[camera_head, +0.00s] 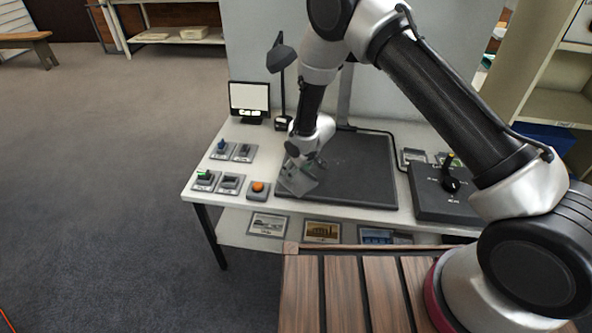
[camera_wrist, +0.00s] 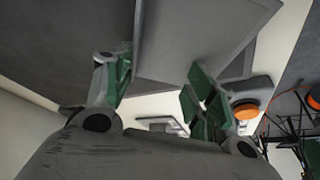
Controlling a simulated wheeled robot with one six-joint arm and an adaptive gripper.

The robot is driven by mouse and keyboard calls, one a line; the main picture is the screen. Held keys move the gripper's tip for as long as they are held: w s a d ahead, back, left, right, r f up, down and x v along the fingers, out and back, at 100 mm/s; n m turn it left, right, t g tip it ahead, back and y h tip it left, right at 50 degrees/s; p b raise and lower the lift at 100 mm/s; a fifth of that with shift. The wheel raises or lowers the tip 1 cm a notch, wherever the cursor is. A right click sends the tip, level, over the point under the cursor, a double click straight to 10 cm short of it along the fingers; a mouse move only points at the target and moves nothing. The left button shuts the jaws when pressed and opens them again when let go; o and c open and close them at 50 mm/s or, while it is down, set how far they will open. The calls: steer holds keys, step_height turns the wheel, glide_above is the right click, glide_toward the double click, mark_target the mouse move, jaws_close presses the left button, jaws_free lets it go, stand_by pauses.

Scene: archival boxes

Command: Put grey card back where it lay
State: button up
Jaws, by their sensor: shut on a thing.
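My gripper (camera_head: 299,181) is low over the front left corner of the dark mat (camera_head: 362,166) on the white table. In the wrist view its green-padded fingers (camera_wrist: 162,72) are shut on a flat grey card (camera_wrist: 190,38), which extends away past the fingertips. In the head view the card is hard to tell from the grey gripper. I cannot tell whether the card touches the mat or is just above it.
An orange button (camera_head: 258,187) sits just left of my gripper; it also shows in the wrist view (camera_wrist: 246,109). Several small switches (camera_head: 230,183) stand farther left. A screen (camera_head: 248,99) and lamp stand behind. A black box with a knob (camera_head: 440,195) is at right. Framed pictures (camera_head: 322,231) lie below.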

mark_target(305, 182)
steer(key=shift+s+f, duration=0.2)
steer(key=shift+f, duration=0.05)
steer(key=o, duration=0.9)
steer(key=shift+o, duration=0.9)
steer(key=shift+w, duration=0.15)
steer(key=shift+r, duration=0.1)
steer(key=shift+r, duration=0.1)
steer(key=v, duration=1.1)
steer(key=shift+r, duration=0.35)
steer(key=shift+d, duration=0.1)
